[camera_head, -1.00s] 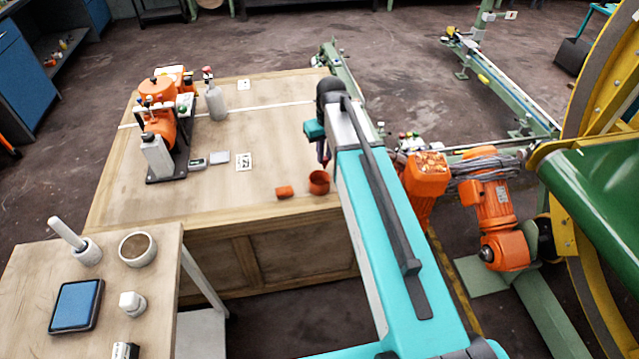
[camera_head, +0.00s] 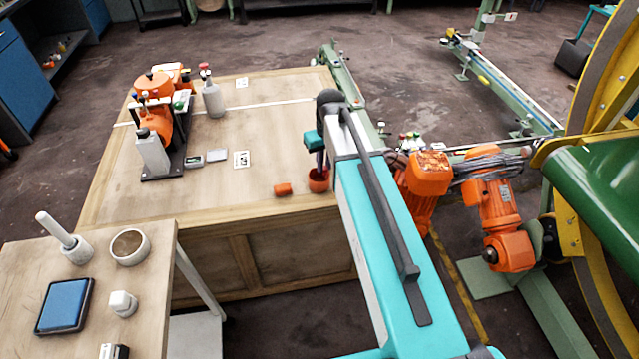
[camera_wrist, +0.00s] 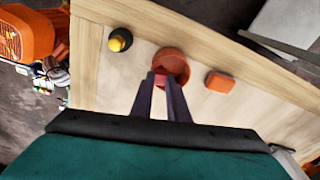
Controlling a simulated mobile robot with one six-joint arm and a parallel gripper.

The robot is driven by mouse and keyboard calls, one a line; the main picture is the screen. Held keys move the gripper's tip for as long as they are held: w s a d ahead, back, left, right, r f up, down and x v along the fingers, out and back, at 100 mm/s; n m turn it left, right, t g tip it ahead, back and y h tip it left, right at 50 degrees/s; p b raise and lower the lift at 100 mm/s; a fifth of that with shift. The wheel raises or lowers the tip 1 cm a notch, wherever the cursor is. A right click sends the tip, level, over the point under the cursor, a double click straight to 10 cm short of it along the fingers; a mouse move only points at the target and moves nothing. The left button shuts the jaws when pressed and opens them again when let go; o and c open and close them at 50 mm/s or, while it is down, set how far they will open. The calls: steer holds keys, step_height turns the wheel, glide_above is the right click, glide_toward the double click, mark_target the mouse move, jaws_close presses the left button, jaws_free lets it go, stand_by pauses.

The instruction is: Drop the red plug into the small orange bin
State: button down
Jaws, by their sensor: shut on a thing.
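The small orange bin (camera_head: 318,185) is a round open cup near the front right edge of the wooden table. It also shows in the wrist view (camera_wrist: 176,61), just beyond my fingertips. My gripper (camera_wrist: 160,77) is shut on the red plug (camera_wrist: 160,80), of which only a small red part shows between the fingertips. In the wrist view the plug overlaps the near left part of the bin's opening. In the head view my gripper (camera_head: 320,166) points down at the bin's mouth. I cannot tell whether the plug is inside the rim or just above it.
An orange block (camera_head: 283,189) lies left of the bin; it shows right of it in the wrist view (camera_wrist: 220,82). A yellow-topped black knob (camera_wrist: 120,39) stands near the table edge. Orange machinery (camera_head: 421,185) stands beyond the arm.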

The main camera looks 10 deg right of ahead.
steer(key=c, duration=1.6)
jaws_free()
steer(key=shift+c, duration=0.2)
steer(key=shift+r, duration=0.1)
step_height(320, 180, up, 14)
steer(key=s+b, duration=0.1)
steer(key=shift+s+d+f, duration=0.2)
steer(key=shift+s+f, duration=0.05)
steer(key=shift+s, duration=0.05)
